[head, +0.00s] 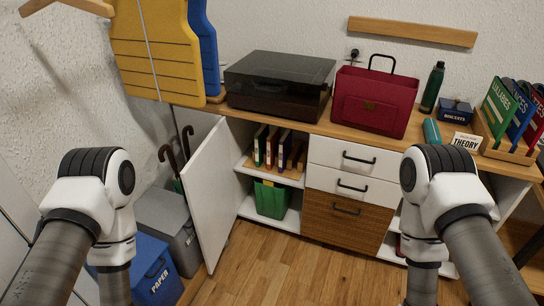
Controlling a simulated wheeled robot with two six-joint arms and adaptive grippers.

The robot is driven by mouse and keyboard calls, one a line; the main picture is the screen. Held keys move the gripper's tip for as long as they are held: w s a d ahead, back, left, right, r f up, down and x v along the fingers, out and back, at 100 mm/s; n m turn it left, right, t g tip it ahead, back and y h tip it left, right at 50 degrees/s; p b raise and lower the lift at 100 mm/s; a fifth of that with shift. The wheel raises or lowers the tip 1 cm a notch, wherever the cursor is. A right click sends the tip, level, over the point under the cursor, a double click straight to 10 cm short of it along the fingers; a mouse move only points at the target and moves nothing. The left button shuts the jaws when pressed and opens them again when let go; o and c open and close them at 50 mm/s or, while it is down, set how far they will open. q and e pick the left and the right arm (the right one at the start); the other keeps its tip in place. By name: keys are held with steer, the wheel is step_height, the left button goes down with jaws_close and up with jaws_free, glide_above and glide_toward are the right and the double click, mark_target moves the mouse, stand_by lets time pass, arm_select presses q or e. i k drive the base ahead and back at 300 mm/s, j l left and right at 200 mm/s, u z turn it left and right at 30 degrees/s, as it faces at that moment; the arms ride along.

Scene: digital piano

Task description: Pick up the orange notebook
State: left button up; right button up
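Several upright books or notebooks stand on the upper shelf inside the open cabinet, in the middle of the head view. An orange-looking spine (271,147) is among them, beside a dark green one (260,145) and a purple-blue one (285,149). The spines are small and I cannot read them, so I cannot tell for sure which is the orange notebook. My two arms show at the left and right, but both grippers are out of view.
The white cabinet door (218,193) stands open at the left. A dark turntable (280,85) and a red bag (374,101) are on the sideboard top. Grey (165,222) and blue (150,270) bins stand left. The wooden floor in front is clear.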

mark_target(273, 138)
steer(key=i+j+z, duration=0.2)
steer(key=i, duration=0.25)
steer(key=i+j+z, duration=0.1)
steer(key=i+z, duration=0.15)
steer(key=i, duration=0.15)
steer(key=i+j+z, duration=0.1)
steer(key=i+j, duration=0.15)
steer(key=i, duration=0.25)
steer(key=i+j+z, duration=0.15)
steer(key=i, duration=0.3)
steer(key=j, duration=0.1)
